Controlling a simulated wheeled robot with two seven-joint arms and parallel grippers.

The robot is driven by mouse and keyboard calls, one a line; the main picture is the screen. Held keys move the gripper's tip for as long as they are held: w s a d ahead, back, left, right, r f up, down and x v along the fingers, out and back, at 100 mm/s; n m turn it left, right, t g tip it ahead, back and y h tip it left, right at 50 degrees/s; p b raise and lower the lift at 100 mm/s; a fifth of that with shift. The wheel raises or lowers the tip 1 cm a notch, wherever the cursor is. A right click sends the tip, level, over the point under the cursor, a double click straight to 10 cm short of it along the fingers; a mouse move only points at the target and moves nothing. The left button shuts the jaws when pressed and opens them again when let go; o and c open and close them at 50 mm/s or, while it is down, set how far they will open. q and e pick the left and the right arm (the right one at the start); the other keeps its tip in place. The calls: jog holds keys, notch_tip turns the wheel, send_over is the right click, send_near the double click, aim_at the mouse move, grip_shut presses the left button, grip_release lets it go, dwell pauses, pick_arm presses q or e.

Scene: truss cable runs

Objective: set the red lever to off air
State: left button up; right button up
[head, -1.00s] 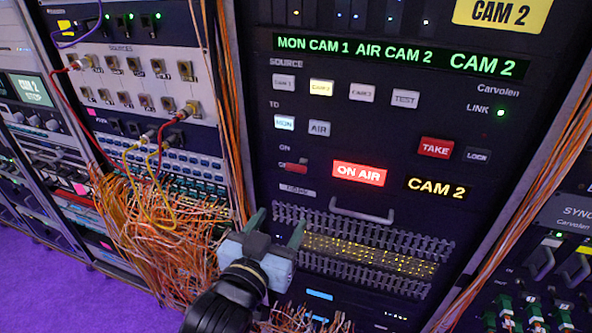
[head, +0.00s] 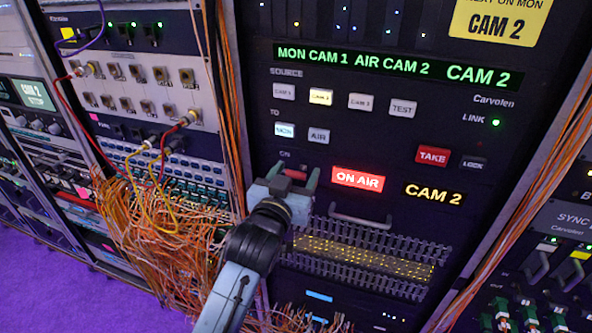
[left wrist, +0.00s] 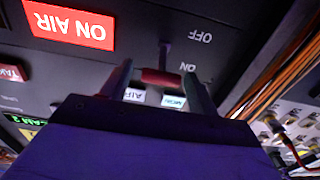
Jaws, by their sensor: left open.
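The red lever (head: 295,174) is on the dark switcher panel, left of the lit red ON AIR sign (head: 358,179). My left gripper (head: 298,169) is open, its two fingers on either side of the lever's handle. In the left wrist view, which is upside down, the red handle (left wrist: 160,77) lies crosswise between the fingers of my left gripper (left wrist: 158,80), with ON and OFF labels beside its stem. Whether the fingers touch it I cannot tell. In the head view my gripper hides the OFF label. My right gripper is not in view.
Source and destination buttons (head: 320,97) sit above the lever, and TAKE (head: 432,156) is to the right. A metal handle (head: 362,218) and a finned vent (head: 365,250) are below. Orange cables (head: 170,240) hang in a tangle at the left.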

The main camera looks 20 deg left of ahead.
pick_arm(q)
jog(key=shift+w, duration=0.35)
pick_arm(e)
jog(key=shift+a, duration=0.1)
pick_arm(q)
jog(key=shift+c, duration=0.4)
